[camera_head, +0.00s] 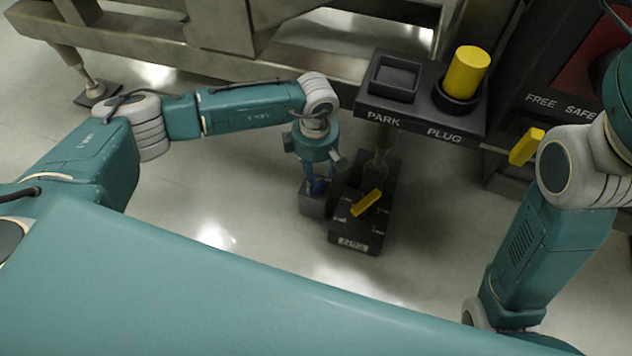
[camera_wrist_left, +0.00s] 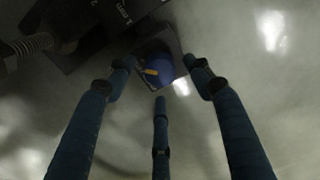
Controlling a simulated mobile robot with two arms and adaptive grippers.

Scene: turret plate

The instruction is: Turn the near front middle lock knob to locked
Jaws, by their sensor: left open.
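A blue round lock knob with a yellow pointer (camera_wrist_left: 153,66) sits on a small dark grey block (camera_wrist_left: 178,42) in the left wrist view. In the head view the block (camera_head: 312,204) stands left of a black box, and the blue knob (camera_head: 318,187) is mostly hidden by my gripper. My left gripper (camera_head: 317,176) points down over the knob. In the left wrist view its three fingers (camera_wrist_left: 159,76) are spread open, with the knob beyond and between their tips. I cannot tell whether they touch it. My right gripper is out of view.
The black box (camera_head: 345,238) beside the block carries a yellow lever (camera_head: 367,202). Above it is a shelf (camera_head: 427,103) marked PARK and PLUG with a yellow cylinder (camera_head: 467,72). A panel marked FREE SAFE has a yellow handle (camera_head: 525,147). Floor to the left is clear.

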